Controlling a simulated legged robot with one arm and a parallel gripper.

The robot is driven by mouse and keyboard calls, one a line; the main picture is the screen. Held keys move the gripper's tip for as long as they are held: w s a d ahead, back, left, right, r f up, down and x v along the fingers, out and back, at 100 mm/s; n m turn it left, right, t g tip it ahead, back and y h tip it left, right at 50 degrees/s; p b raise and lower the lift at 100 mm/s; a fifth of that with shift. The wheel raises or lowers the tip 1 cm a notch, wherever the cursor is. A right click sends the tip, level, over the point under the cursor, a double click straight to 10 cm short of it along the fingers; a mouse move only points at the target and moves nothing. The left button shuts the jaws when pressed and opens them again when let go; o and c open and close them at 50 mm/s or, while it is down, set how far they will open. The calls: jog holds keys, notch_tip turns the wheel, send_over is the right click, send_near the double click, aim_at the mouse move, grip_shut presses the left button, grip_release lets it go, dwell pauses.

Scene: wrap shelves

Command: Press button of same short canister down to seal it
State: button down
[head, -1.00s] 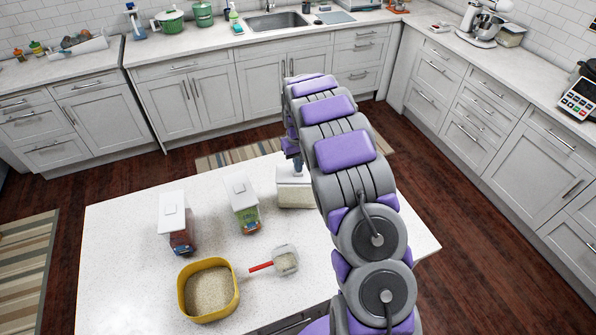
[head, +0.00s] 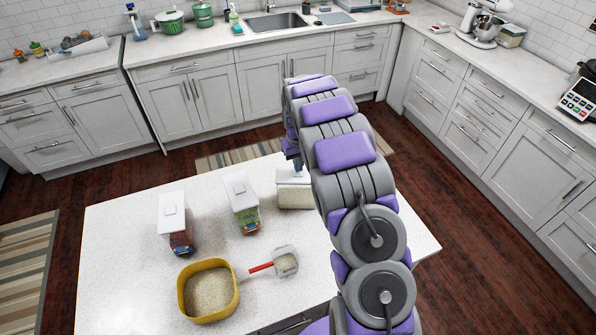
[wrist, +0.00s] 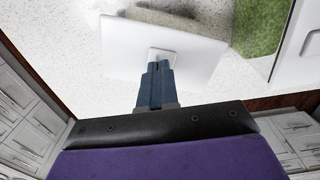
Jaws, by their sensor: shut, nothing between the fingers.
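The short canister (head: 295,195) stands on the island near its far right part, with a white lid and pale grain inside. In the wrist view its white lid (wrist: 190,50) fills the upper middle, with a small square button (wrist: 163,56) on it. My gripper (wrist: 158,66) is shut and empty, its dark blue fingertips at the button and covering part of it. They appear to touch the button, but I cannot tell how far it is pressed. In the head view my arm hides part of the canister and the fingertips.
Two taller canisters with white lids, one reddish (head: 174,225) and one green-labelled (head: 241,205), stand left of the short one. A yellow tub of grain (head: 208,291) and a scoop with a red handle (head: 286,262) lie nearer me. The white island top (head: 120,270) is clear at left.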

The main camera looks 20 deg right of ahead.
jog(key=shift+w+r+p, duration=0.1)
jog(key=shift+r+p, duration=0.4)
jog(key=shift+r, duration=2.5)
jog(key=s+a+r+b, duration=0.2)
jog(key=s+a+b, duration=0.1)
jog(key=s, duration=0.8)
jog(key=s+a+r+g+b, duration=0.15)
jog(key=s+a+b, duration=0.25)
jog(key=s, duration=0.7)
jog(key=s+a+r+b, duration=0.2)
jog(key=s+a+b, duration=0.1)
jog(key=s, duration=0.7)
jog(key=s+a+f+b, duration=0.1)
jog(key=s+f, duration=0.1)
jog(key=s, duration=0.5)
jog(key=s+a+f+b, duration=0.2)
jog(key=s, duration=0.5)
jog(key=shift+f, duration=0.25)
